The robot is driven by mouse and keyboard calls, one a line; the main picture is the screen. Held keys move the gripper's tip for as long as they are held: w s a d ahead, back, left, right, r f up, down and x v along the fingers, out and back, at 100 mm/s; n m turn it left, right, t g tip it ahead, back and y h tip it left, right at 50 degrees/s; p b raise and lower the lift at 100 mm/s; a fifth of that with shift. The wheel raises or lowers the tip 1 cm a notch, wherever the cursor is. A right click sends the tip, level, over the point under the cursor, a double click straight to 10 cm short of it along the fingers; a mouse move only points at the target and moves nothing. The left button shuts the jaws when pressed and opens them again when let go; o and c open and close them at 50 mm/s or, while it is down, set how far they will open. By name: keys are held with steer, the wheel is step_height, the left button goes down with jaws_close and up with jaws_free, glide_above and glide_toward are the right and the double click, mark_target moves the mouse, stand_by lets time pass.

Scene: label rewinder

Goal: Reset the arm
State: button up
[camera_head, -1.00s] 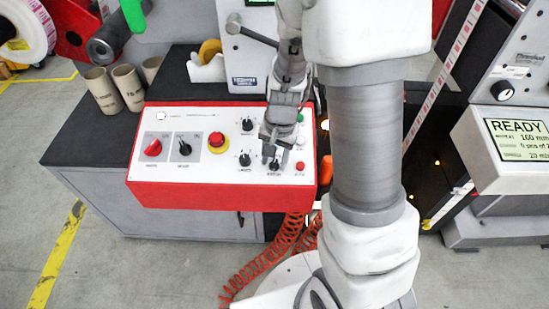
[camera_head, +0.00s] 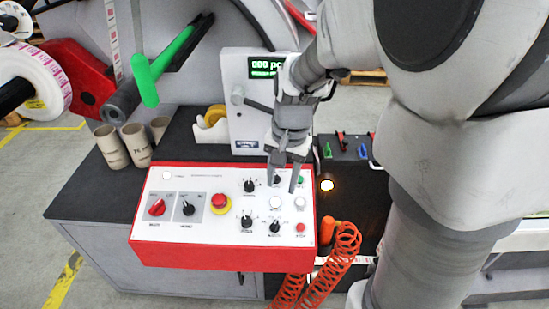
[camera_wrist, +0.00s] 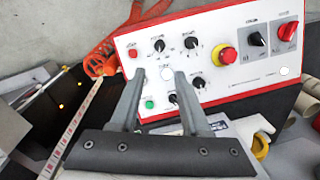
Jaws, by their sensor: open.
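My gripper (camera_head: 283,186) is open and empty, hanging above the right part of the red-edged control panel (camera_head: 165,252). Its two fingers point down at the panel, near the white and green buttons. In the wrist view my gripper (camera_wrist: 160,78) shows its fingers apart, with a white button between their tips and the green button (camera_wrist: 149,104) beside the left finger. The panel also shows in the wrist view (camera_wrist: 212,57). On it are black knobs, a red emergency stop (camera_head: 220,203) and a red rotary switch (camera_head: 156,207). I cannot tell whether the fingertips touch the panel.
Behind the panel stands a white box with a green display (camera_head: 265,66). A green handle (camera_head: 148,82) hangs at upper left, above several cardboard cores (camera_head: 111,147). An orange coiled hose (camera_head: 345,243) is at the panel's right. Floor is clear at left.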

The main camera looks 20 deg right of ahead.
steer(key=shift+r, duration=0.65)
steer(key=s+a+r+n+t, duration=0.1)
steer(key=s+r+n+t, duration=0.4)
steer(key=s+r, duration=0.5)
steer(key=s+n, duration=0.2)
steer(key=s, duration=0.1)
steer(key=shift+a+h, duration=0.15)
steer(key=shift+h, duration=0.25)
stand_by(0.8)
